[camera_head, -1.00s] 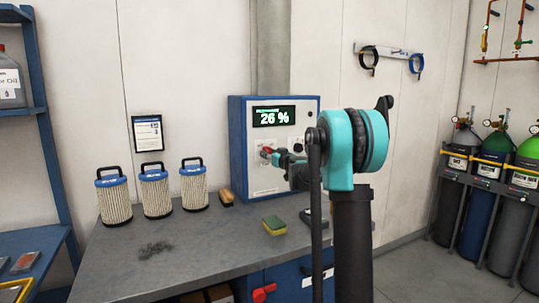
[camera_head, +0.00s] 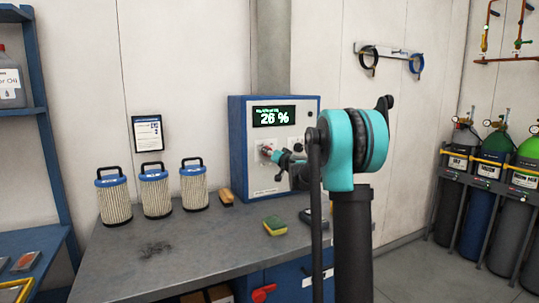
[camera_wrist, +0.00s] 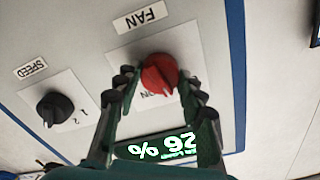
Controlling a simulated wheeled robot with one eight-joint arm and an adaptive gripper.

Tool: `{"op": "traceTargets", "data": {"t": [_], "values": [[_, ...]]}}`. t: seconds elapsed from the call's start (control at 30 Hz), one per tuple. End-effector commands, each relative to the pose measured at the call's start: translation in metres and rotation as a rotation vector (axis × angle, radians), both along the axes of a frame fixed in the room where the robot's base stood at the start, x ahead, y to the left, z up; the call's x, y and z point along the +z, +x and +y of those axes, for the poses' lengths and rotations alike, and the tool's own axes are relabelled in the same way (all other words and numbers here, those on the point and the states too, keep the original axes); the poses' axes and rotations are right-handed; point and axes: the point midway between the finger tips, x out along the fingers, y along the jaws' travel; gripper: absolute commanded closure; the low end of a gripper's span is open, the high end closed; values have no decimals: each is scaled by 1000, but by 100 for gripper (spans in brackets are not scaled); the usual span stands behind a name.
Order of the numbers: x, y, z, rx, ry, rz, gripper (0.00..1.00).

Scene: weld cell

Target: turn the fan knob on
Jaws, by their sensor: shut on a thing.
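The red fan knob (camera_wrist: 159,74) sits on a white plate under the FAN label (camera_wrist: 140,18) in the wrist view, which is upside down. My gripper (camera_wrist: 160,90) has a finger on each side of the knob and is shut on it. The lettering "ON" shows partly beside the knob. In the head view the knob (camera_head: 266,150) is on the front of the blue and grey control box (camera_head: 238,150), with my gripper (camera_head: 272,154) at it.
A black speed knob (camera_wrist: 55,106) is beside the fan knob. Three pleated filters (camera_head: 155,194), a brush (camera_head: 227,198) and a yellow-green sponge (camera_head: 274,225) stand on the grey bench (camera_head: 190,250). Gas cylinders (camera_head: 490,190) stand at the right.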

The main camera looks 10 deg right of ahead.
Motion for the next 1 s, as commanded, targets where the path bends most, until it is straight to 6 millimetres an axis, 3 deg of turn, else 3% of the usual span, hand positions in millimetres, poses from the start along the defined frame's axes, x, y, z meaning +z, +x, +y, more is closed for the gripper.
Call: {"op": "traceTargets", "data": {"t": [1.0], "values": [[0,0,-1,-1,846,275,90]]}}
